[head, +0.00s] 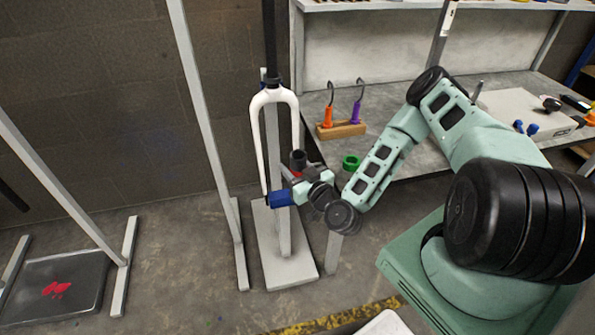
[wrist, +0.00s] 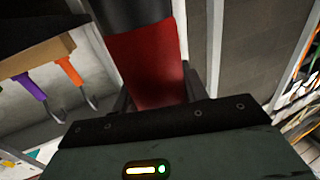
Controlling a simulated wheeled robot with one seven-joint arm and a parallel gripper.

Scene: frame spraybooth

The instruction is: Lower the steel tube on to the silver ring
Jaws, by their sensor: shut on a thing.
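My gripper (head: 292,174) is at the end of my arm, beside the white fork (head: 258,135) on its stand. In the wrist view, my gripper (wrist: 157,92) is shut on a red sleeve (wrist: 148,62) with a dark cylinder (wrist: 132,14) beyond it. The dark cylinder shows upright above my gripper in the head view (head: 298,156). I cannot tell whether it is the steel tube. I cannot make out the silver ring in either view.
A pale upright post (head: 205,120) stands left of the fork. The floor (head: 170,250) at left of centre is mostly clear.

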